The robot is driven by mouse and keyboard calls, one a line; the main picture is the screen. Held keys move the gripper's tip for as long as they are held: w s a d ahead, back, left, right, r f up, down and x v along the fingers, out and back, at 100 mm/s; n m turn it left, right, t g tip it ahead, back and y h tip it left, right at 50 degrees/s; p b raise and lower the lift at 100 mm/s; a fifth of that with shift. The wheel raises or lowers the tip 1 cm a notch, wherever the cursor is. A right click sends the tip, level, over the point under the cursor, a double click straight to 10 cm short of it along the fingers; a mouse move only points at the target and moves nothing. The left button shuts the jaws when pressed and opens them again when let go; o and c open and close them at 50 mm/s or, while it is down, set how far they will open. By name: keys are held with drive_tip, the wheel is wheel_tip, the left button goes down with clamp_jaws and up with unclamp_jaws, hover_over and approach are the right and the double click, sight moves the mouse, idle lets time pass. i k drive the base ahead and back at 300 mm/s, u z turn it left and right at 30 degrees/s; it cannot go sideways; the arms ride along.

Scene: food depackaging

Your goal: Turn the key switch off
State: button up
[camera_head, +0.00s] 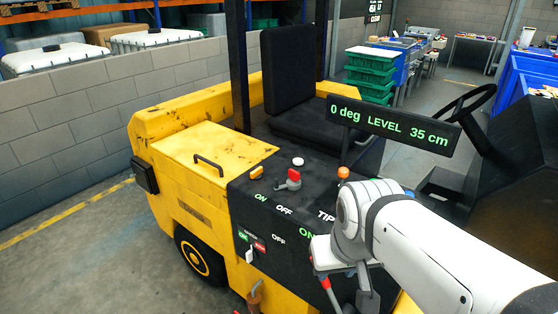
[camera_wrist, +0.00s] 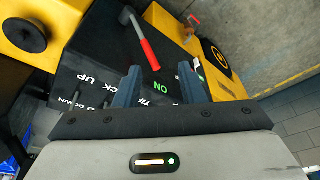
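A red-topped switch with a grey lever (camera_head: 291,179), which looks like the key switch, sits on the black panel (camera_head: 262,180) behind the ON and OFF labels. I cannot tell for sure that it is the key switch. A small plate with a white toggle (camera_head: 249,256) and green and red labels is on the front face. My gripper (camera_wrist: 159,76) is open and empty, pointing down over the front of the panel near a green ON label. A red-handled lever (camera_wrist: 145,50) lies just ahead of the fingers in the wrist view. My arm hides part of the panel's right side.
A sign (camera_head: 391,124) reads "0 deg LEVEL 35 cm" above the panel. An orange knob (camera_head: 343,172), a white button (camera_head: 298,162) and a yellow-orange button (camera_head: 257,171) stand on the panel. The black seat (camera_head: 291,75) and steering wheel (camera_head: 466,104) are behind. Open floor is at left.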

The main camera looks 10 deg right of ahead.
sight(291, 186)
drive_tip(key=i, duration=0.3)
drive_tip(key=k, duration=1.05)
drive_tip(key=u, duration=0.55)
drive_tip(key=i, duration=1.65)
drive_tip(key=z, duration=0.3)
